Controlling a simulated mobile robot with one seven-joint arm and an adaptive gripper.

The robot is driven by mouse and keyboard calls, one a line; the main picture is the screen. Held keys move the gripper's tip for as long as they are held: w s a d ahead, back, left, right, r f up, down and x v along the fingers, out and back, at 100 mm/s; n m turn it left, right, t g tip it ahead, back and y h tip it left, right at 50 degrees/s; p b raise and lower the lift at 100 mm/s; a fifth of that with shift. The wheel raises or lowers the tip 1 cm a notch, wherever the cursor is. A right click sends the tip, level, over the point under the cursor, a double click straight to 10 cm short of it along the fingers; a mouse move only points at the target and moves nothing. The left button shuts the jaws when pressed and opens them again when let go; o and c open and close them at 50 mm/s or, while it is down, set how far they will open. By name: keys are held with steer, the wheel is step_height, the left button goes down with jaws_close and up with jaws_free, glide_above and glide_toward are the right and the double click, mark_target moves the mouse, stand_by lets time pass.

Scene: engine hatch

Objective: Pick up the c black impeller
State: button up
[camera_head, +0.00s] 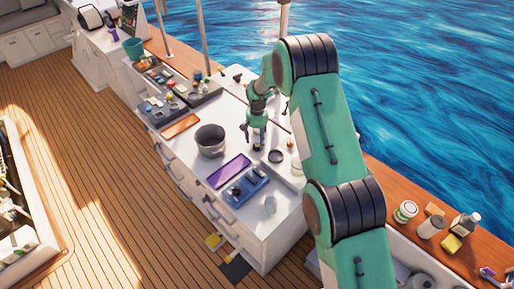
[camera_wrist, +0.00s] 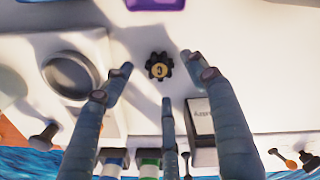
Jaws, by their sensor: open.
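The black impeller (camera_wrist: 159,66) is small and toothed, with a yellow hub marked with a letter that looks like c. It lies on the white counter in the wrist view. My gripper (camera_wrist: 160,85) is open, its fingers spread around the impeller's near side, with no visible contact. The impeller shows in the gap beyond the fingertips. In the head view my gripper (camera_head: 254,142) points down over the white counter (camera_head: 237,115), and I cannot make out the impeller there.
A dark round dish (camera_wrist: 72,75) lies left of the impeller in the wrist view. In the head view a metal pot (camera_head: 210,141), purple tray (camera_head: 229,170) and blue tray (camera_head: 246,187) stand nearby.

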mark_target(257, 145)
steer(key=shift+f, duration=1.7)
steer(key=shift+c, duration=0.5)
steer(key=c, duration=1.1)
